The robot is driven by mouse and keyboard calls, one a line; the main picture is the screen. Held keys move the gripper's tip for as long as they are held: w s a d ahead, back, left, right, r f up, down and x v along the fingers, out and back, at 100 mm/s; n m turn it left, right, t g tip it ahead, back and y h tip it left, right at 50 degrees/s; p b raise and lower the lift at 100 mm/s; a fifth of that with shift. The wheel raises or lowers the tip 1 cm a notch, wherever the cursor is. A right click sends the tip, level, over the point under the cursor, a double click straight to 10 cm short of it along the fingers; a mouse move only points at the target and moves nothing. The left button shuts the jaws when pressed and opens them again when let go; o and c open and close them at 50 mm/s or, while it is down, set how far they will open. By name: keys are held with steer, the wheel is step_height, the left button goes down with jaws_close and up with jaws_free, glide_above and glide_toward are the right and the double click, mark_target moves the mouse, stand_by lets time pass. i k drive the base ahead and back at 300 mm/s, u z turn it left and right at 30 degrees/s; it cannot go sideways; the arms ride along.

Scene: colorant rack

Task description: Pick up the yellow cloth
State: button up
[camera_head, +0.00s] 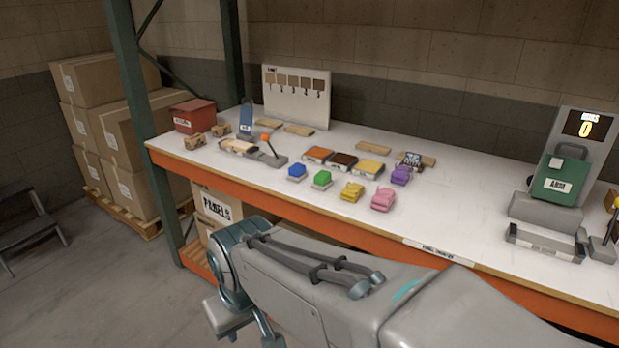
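The yellow cloth (352,191) is a small folded or crumpled piece on the white tabletop, near the front edge at the middle. It lies between a green block-like piece (322,179) on its left and a pink cloth (383,199) on its right. Nothing covers it. My arm crosses the lower part of the view, in front of and below the table edge. I cannot make out my gripper's fingers in this view.
Behind the cloth are orange, dark brown and yellow-topped trays (368,169). A purple cloth (401,175) is to the right, a blue piece (296,171) to the left. A green machine (563,182) stands far right. The tabletop between is clear.

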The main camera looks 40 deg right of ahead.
mark_target(353, 192)
steer(key=z, duration=0.75)
steer(key=i, duration=0.9)
steer(key=z, duration=0.95)
